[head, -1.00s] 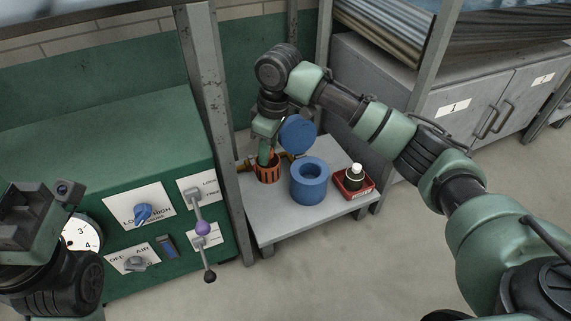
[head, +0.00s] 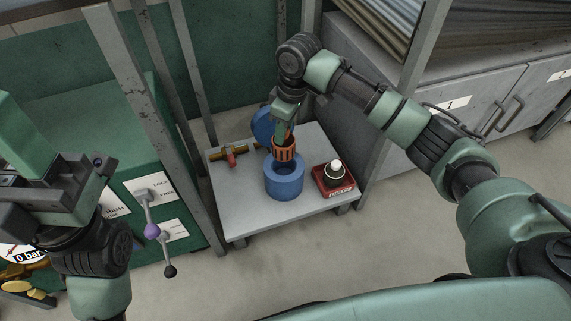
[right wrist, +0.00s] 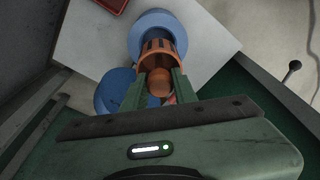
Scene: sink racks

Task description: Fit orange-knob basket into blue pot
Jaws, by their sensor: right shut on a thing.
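The blue pot (head: 285,187) stands on the small grey table, with its open top up. My right gripper (head: 284,134) points down and is shut on the orange-knob basket (head: 285,151), a slotted orange cup. The basket is at the back of the pot's opening in the head view and overlaps its rim. In the right wrist view the basket (right wrist: 160,50) lies in front of the blue pot (right wrist: 152,20), and its orange knob (right wrist: 159,85) is between the fingers. I cannot tell whether the basket's bottom is inside the pot. My left gripper (head: 45,190) is at the left; its fingers are unclear.
The hinged blue lid (head: 264,122) stands open behind the pot. A red tray (head: 333,183) with a dark, white-topped bottle (head: 336,170) is right of it. A brass valve piece (head: 231,154) lies left. The table's front (head: 262,220) is bare. A grey post is left of the table.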

